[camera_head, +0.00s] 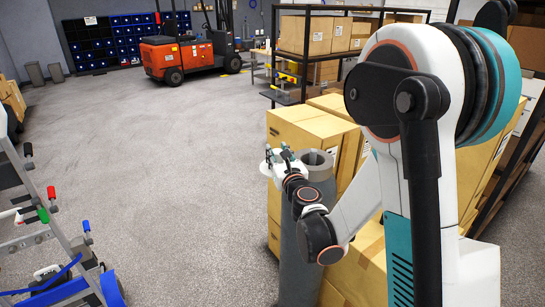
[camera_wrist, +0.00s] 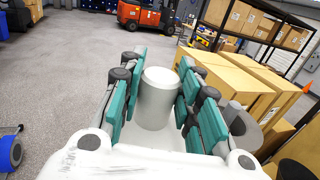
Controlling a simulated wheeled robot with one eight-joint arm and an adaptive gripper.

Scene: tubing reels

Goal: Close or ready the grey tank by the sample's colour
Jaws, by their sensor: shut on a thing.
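My gripper (camera_head: 275,155) is raised just left of the grey tank's (camera_head: 306,225) top in the head view. In the wrist view its teal fingers (camera_wrist: 158,95) are shut on a pale grey cylindrical knob (camera_wrist: 158,98). The grey tank is tall, upright and open at the top. Its rim (camera_wrist: 246,131) shows at the right of the wrist view, apart from the held piece. I cannot make out a sample.
Cardboard boxes (camera_head: 303,135) stand close behind and beside the tank. A metal rack (camera_head: 318,45) with boxes is at the back. An orange forklift (camera_head: 185,55) is far off. A metal frame (camera_head: 50,235) with coloured grips is at left. The middle floor is clear.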

